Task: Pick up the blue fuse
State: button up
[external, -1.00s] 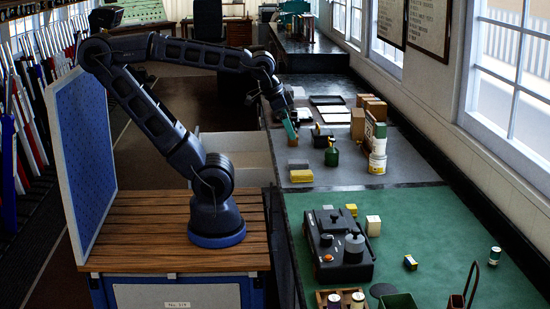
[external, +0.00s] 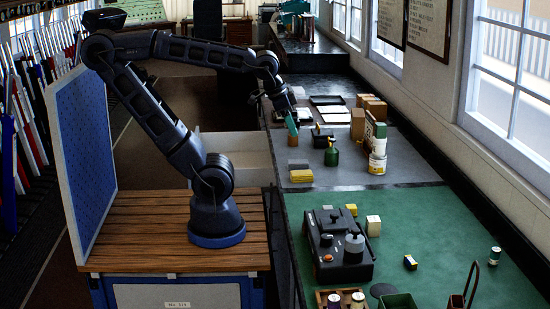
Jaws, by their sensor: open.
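My gripper (external: 291,124) points down at the left edge of the far grey part of the bench. It is open. A teal piece shows at its tip; I cannot tell whether it is part of the fingers or a thing near them. A small brown block or cup (external: 293,140) is right below the tip, and any gap between them is too small to judge. I cannot make out a blue fuse for certain; it may be hidden or too small in this view.
A green bottle (external: 331,155), yellow blocks (external: 301,176) and a white-and-yellow can (external: 377,160) stand nearby. Cardboard boxes (external: 373,106) and dark trays (external: 328,101) lie behind. A black device (external: 338,250) sits on the green mat (external: 450,235), whose right middle is mostly clear.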

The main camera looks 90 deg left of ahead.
jog(key=w+d+f+m, duration=0.1)
jog(key=w+d+m, duration=0.35)
jog(key=w, duration=0.45)
jog(key=m+g+h, duration=0.4)
jog(key=m, duration=0.7)
send_near(411, 260)
jog(key=shift+h, duration=0.3)
jog(key=shift+a+x, duration=0.15)
jog(key=shift+x, duration=2.05)
jog(key=shift+a+x, duration=0.15)
jog(key=shift+x, duration=2)
jog(key=shift+f, duration=0.1)
grip_shut()
